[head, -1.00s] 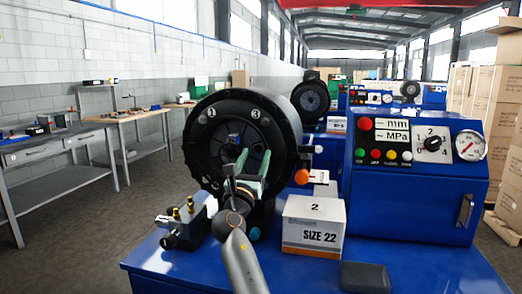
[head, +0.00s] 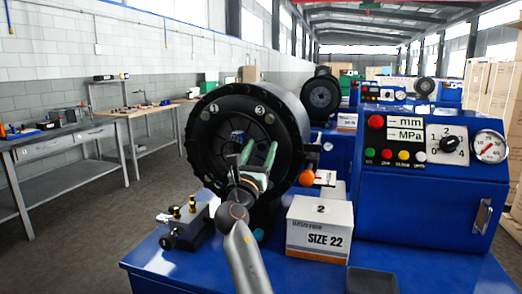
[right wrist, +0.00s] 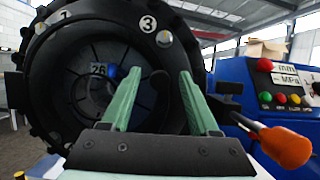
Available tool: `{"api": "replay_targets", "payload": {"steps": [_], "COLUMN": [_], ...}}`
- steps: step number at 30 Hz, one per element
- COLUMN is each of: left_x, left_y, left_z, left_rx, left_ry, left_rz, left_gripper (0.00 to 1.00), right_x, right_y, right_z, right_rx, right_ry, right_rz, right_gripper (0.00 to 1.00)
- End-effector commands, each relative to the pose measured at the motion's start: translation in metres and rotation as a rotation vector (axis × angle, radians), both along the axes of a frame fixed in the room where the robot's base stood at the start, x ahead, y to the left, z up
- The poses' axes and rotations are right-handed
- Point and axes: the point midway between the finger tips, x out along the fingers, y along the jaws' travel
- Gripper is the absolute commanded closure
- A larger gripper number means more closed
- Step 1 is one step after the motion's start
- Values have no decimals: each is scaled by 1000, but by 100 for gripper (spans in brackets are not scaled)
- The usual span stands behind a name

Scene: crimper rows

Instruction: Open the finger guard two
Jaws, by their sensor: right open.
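The crimper's round black head (head: 205,150) stands on the blue machine in the head view, with a dark disc-shaped cover (head: 222,155) across its front. A small blue knob (right wrist: 112,71) sits on the cover beside a plate that seems to read 26. I cannot tell for sure which part is finger guard two. My right gripper (head: 259,150) is open and empty, with its green fingers pointing at the cover. In the right wrist view the gripper (right wrist: 160,75) has the knob to the left of its left fingertip; contact with the cover cannot be judged. My left gripper is not in view.
An orange-tipped lever (right wrist: 287,146) juts out right of the gripper. A SIZE 22 box (head: 319,228) marked 2 stands right of my arm, below the control panel (head: 432,140). A valve block with brass fittings (head: 187,224) is at the left. Workbenches (head: 60,132) line the wall.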

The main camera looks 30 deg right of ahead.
Motion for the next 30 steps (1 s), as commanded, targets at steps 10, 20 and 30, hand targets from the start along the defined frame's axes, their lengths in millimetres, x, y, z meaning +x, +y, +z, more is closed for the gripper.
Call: {"api": "replay_targets", "payload": {"steps": [10, 20, 30], "left_x": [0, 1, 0], "left_y": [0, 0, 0], "left_z": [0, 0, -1], "left_rx": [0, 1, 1], "left_ry": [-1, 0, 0], "left_rz": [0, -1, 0], "left_gripper": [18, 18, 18], "right_x": [0, 0, 0], "right_y": [0, 0, 0], "right_z": [0, 0, 0], "right_rx": [0, 0, 0], "right_ry": [0, 0, 0], "right_rz": [0, 0, 0], "right_gripper": [76, 100, 100]}}
